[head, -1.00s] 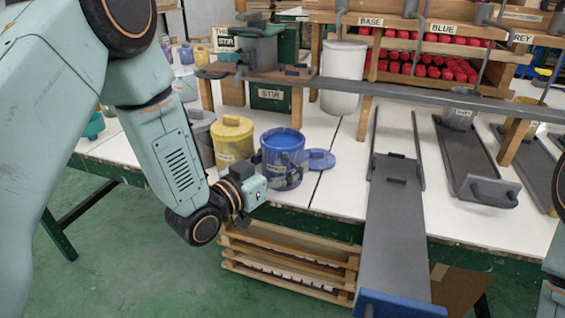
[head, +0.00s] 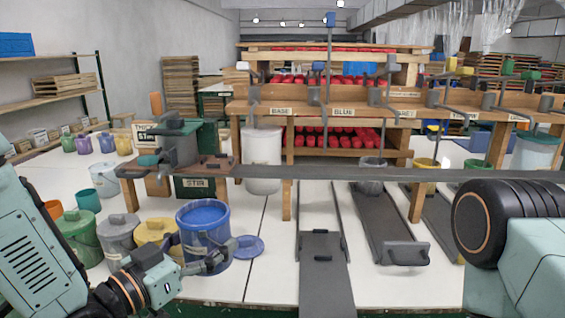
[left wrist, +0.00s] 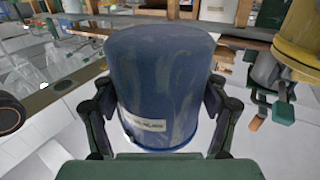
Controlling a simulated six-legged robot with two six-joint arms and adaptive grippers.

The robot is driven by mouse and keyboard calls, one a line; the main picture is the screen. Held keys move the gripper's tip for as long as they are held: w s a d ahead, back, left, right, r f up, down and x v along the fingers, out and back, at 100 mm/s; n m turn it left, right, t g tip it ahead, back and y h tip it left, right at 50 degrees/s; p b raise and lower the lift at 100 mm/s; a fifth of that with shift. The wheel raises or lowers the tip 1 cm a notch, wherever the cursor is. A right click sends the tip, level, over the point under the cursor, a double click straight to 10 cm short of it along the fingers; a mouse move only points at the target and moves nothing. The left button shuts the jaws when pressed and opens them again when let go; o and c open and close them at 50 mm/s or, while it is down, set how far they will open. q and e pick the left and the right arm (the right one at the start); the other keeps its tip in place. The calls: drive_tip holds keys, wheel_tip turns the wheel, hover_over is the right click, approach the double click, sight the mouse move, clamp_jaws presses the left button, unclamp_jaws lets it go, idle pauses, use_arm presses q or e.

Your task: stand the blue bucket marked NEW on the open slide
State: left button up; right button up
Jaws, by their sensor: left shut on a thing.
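The blue bucket (head: 203,243) stands upright and open-topped at the front of the white table, with blue showing inside its rim. My left gripper (head: 222,258) is shut on its side. In the left wrist view the blue bucket (left wrist: 165,75) fills the space between the two fingers (left wrist: 157,105). A small white label (left wrist: 144,122) shows on it; its text is too small to read. I cannot tell whether the bucket touches the table. The open slide (head: 324,265) is a grey tray extending toward me, right of the bucket, and looks empty. My right gripper is out of view.
A blue lid (head: 247,247) lies right of the bucket. Yellow (head: 155,232), grey (head: 118,235) and green (head: 79,232) lidded buckets stand to its left. A grey rail (head: 400,175) crosses behind. Another slide (head: 385,225) with a handle is farther right.

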use_arm(q)
drive_tip(key=s+a+f+p, duration=0.1)
drive_tip(key=s+a+f, duration=0.2)
drive_tip(key=s+f, duration=0.6)
drive_tip(key=shift+a+f+n+t+y, duration=0.3)
drive_tip(key=shift+f+y, duration=0.1)
drive_tip(key=shift+f, duration=0.1)
drive_tip(key=shift+s, duration=0.1)
